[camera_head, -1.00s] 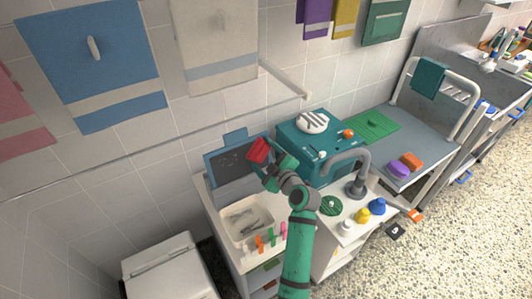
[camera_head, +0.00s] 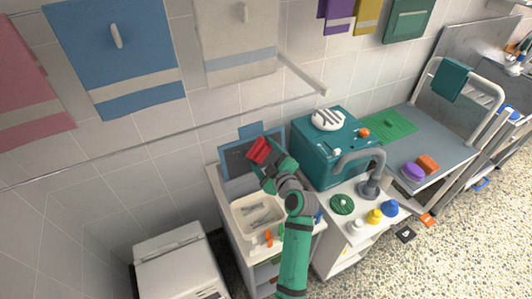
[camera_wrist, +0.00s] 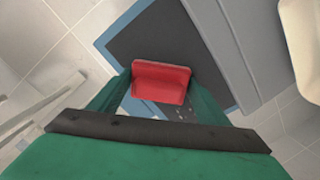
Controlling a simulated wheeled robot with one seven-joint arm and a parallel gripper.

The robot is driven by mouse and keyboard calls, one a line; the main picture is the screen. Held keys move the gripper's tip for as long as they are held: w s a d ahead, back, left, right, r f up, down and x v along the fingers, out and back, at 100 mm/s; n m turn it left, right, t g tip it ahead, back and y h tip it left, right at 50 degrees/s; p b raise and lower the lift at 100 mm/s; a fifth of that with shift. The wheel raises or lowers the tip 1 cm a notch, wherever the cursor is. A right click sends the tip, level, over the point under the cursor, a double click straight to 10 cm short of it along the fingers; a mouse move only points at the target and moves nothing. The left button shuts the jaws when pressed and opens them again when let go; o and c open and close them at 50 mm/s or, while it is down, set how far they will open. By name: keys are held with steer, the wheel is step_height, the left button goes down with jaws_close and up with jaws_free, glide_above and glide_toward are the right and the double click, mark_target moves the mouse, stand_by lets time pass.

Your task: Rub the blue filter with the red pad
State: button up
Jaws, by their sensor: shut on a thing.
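The red pad (camera_head: 258,150) is held in my gripper (camera_head: 266,158), whose jaws are closed on it. In the wrist view the pad (camera_wrist: 160,82) sits between the two green fingers. The blue filter (camera_head: 236,158) is a dark panel in a blue frame with a tab on top, standing behind the white counter. In the wrist view the filter (camera_wrist: 160,35) lies behind the pad, with small pale specks just below the pad. The pad is in front of the filter's upper middle; I cannot tell whether they touch. My gripper hides part of the panel.
A white bin (camera_head: 240,222) with grey items stands below the filter. A teal box (camera_head: 312,165) and a grey tap (camera_head: 372,180) are to the right. Towels hang above, with a rail (camera_head: 150,130) along the wall. A white lidded box (camera_head: 175,262) is at lower left.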

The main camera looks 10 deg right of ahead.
mark_target(232, 158)
steer(key=shift+s+a, duration=0.45)
steer(key=shift+a, duration=1.15)
steer(key=shift+s+a, duration=0.45)
steer(key=shift+a, duration=1.2)
steer(key=shift+s+a, duration=0.45)
steer(key=shift+a, duration=1.15)
steer(key=v, duration=0.6)
steer(key=shift+d, duration=0.15)
steer(key=v, duration=0.3)
